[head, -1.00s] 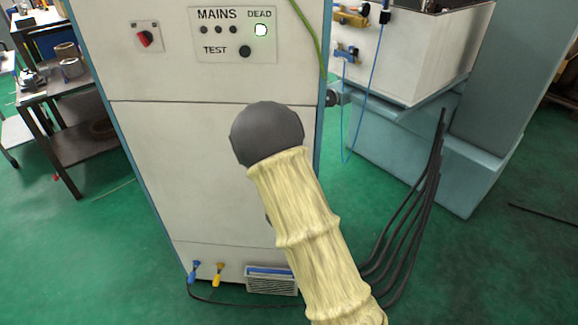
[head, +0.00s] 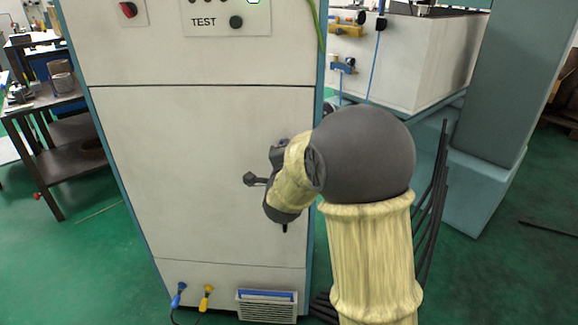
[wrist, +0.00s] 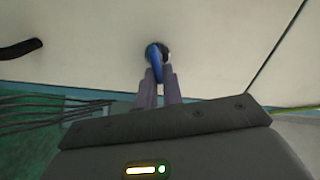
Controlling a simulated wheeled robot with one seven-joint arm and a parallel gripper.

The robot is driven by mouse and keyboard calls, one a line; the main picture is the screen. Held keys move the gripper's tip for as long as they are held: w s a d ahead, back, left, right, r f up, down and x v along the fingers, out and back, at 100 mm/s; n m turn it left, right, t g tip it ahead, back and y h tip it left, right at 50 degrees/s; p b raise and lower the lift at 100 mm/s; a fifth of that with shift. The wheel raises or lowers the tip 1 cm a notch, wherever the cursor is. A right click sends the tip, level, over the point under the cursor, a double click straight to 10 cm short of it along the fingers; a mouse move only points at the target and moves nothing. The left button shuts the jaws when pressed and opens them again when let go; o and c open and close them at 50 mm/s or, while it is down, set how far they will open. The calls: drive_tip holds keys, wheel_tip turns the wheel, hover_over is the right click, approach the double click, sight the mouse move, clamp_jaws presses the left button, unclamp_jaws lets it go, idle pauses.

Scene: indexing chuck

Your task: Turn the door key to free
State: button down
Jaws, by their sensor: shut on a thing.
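The door key, with a blue head (wrist: 154,57), stands in a dark round lock (wrist: 165,50) on the pale cabinet door in the wrist view. My gripper (wrist: 159,78) is shut on the blue head, with one finger on each side of it. The fingers hide part of the key. In the head view my wrist is up against the cabinet door (head: 190,150) and hides the key and lock. I cannot read any lock markings.
A black door handle (wrist: 20,48) is left of the key in the wrist view. The control panel with a TEST button (head: 236,22) is above the door. Blue and yellow plugs (head: 206,292) and a vent grille (head: 266,306) are at the cabinet's foot.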

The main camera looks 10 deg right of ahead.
drive_tip(key=m+b, duration=0.4)
drive_tip(key=b, duration=0.1)
drive_tip(key=shift+f, duration=0.4)
drive_tip(key=shift+r, duration=0.1)
drive_tip(key=c, duration=1.5)
unclamp_jaws()
drive_tip(key=shift+c, duration=0.2)
drive_tip(key=shift+s, duration=0.1)
drive_tip(key=v, duration=1.7)
